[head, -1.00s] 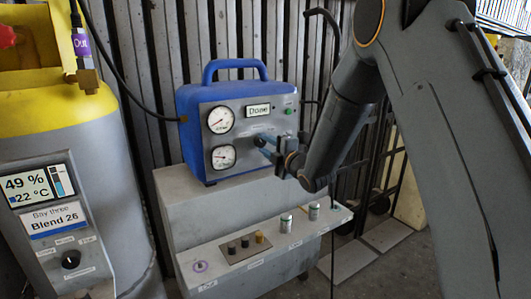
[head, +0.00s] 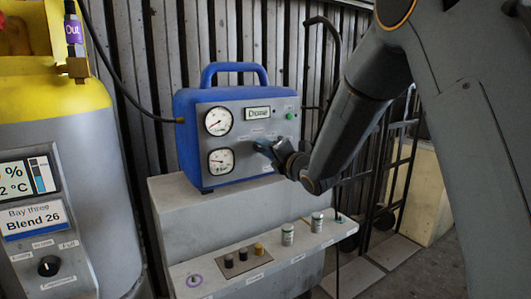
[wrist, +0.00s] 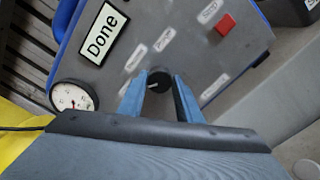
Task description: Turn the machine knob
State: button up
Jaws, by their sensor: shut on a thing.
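The blue machine (head: 187,140) with a grey front panel stands on a grey pedestal. Its black machine knob (wrist: 158,81) has a white pointer mark and shows between my blue fingers in the wrist view. My gripper (head: 264,147) is at the machine's front panel, with its fingers (wrist: 132,98) shut on the two sides of the knob. In the head view the knob is hidden by my gripper. The machine's display (head: 257,112) reads Done, and this also shows in the wrist view (wrist: 99,34).
Two round gauges (head: 219,121) sit left of the knob. A red button (wrist: 226,24) is on the panel. A ledge below holds small knobs (head: 243,253) and two small canisters (head: 287,234). A grey-yellow tank (head: 85,190) with its own black knob (head: 49,265) stands left.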

dwell(0.3)
jog(key=o, duration=1)
jog(key=shift+o, duration=0.2)
jog(key=shift+s+d, duration=0.1)
jog(key=v, duration=0.7)
jog(key=shift+s+d, duration=0.15)
jog(key=shift+s, duration=0.1)
jog(key=shift+d+f, duration=0.1)
